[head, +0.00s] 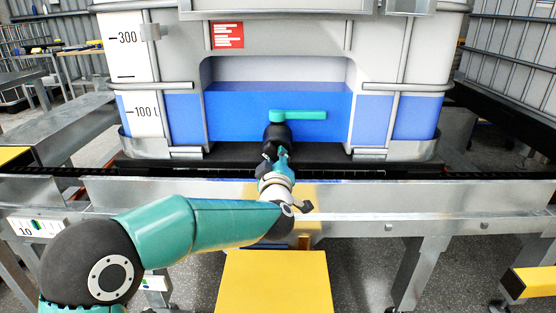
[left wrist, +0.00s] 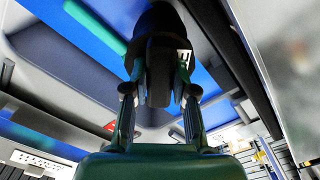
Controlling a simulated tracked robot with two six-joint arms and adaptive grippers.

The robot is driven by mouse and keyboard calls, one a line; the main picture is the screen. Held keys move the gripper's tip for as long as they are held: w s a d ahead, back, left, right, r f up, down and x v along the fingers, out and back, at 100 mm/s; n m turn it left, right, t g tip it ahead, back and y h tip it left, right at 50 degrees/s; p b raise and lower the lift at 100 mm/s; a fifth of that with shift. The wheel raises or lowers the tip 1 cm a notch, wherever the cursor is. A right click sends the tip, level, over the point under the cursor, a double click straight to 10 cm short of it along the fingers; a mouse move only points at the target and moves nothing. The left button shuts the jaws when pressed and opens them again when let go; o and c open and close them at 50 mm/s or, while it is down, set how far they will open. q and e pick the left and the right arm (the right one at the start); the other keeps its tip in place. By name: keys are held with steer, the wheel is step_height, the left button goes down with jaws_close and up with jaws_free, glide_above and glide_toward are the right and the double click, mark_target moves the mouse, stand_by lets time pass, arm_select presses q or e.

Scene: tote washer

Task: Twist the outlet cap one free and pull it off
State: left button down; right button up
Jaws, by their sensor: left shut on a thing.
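The outlet cap (left wrist: 158,88) is a dark, ribbed cylinder on the end of the black outlet valve (head: 277,134) at the tank's front. A teal lever handle (head: 298,115) sits on top of the valve, pointing right. My left gripper (head: 272,157) reaches in from below at the valve's mouth. In the left wrist view, my left gripper (left wrist: 159,66) has one finger on each side of the cap and is shut on it. The cap's far end is hidden in shadow. In the head view the gripper hides most of the cap. My right gripper is not in view.
The white tank (head: 290,28) in its metal cage holds blue liquid and stands on a conveyor behind a steel rail (head: 400,195). A yellow block (head: 274,283) is below the arm. More cages stand at the right, and tables at the left.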

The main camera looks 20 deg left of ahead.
arm_select(q)
steer(key=shift+f+n+b, duration=0.1)
steer(key=shift+n+b, duration=1.9)
steer(key=shift+n, duration=0.2)
steer(key=n+b, duration=0.4)
steer(key=shift+n, duration=0.4)
steer(key=v, duration=0.2)
steer(key=b+v, duration=0.1)
steer(key=v, duration=0.2)
steer(key=shift+s+r, duration=0.1)
steer(key=shift+r, duration=0.1)
steer(key=shift+r, duration=0.1)
